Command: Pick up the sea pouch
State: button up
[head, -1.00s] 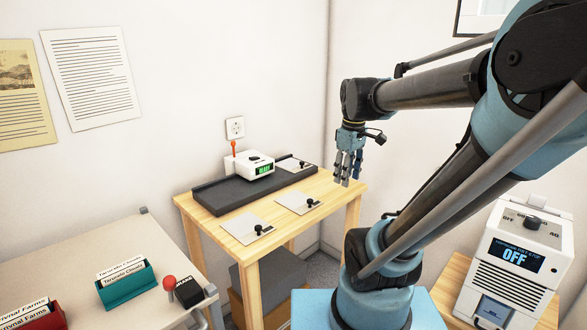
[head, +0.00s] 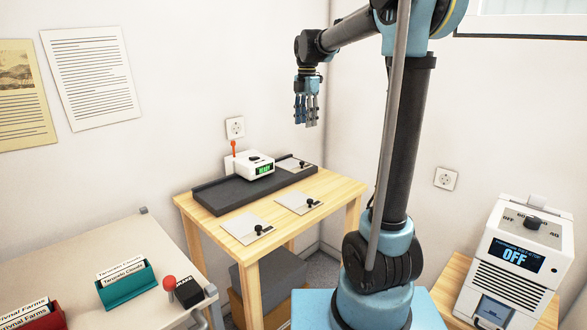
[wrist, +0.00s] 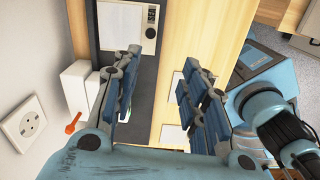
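The sea pouch, a flat pale packet with a black knob and "SEA" lettering, shows at the top of the wrist view (wrist: 118,28). It lies on the dark tray (head: 222,206). In the head view it appears to be the packet at the tray's right end (head: 288,162), right of the white device. My gripper (head: 307,122) hangs fingers-down in the air above the table's back, well above the packet and not touching it. In the wrist view my gripper (wrist: 160,95) has its fingers spread apart with nothing between them.
A white device (head: 250,165) with a green display stands on the tray. Two similar packets lie on the wooden table, one near the middle (head: 292,201) and one at front left (head: 240,227). A red lever (head: 234,149) rises behind the device. A wall socket (head: 235,127) is close behind.

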jog(key=w+a+n, duration=0.1)
jog(key=w, duration=0.1)
send_near(294, 166)
jog(key=d+f, duration=0.1)
jog(key=f, duration=0.1)
jog(key=s+d+f, duration=0.1)
jog(key=f, duration=0.1)
jog(key=s+d+f, duration=0.1)
jog(key=f, duration=0.1)
jog(key=shift+s+d, duration=0.1)
dwell(0.4)
jog(key=shift+c, duration=0.6)
grip_shut()
